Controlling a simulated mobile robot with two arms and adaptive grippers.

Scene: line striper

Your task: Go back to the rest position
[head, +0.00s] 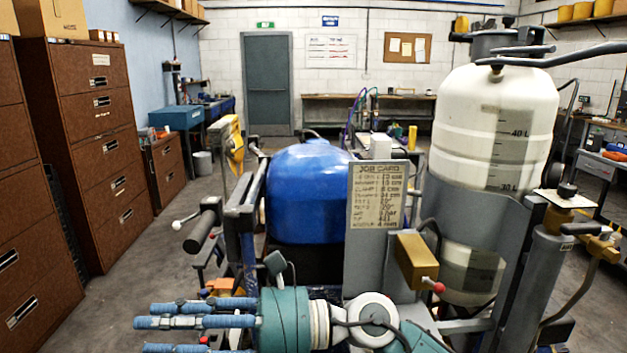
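The line striper fills the middle of the head view, with a blue rounded tank (308,190), a tall white paint tank (492,130) and a job card (377,195) on a grey panel. My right gripper (142,336) is teal with blue ribbed fingers. It lies at the bottom, in front of the striper, and points left. Its fingers are straight and apart, with nothing seen between them. The lowest finger is near the picture's bottom edge. My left gripper is not in view.
Brown drawer cabinets (90,120) line the left wall. Bare floor (150,250) lies between them and the striper. A black handle (202,230) sticks out at the striper's left. A brass-coloured box (416,260) with a red knob stands close behind my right wrist. Workbenches stand further back.

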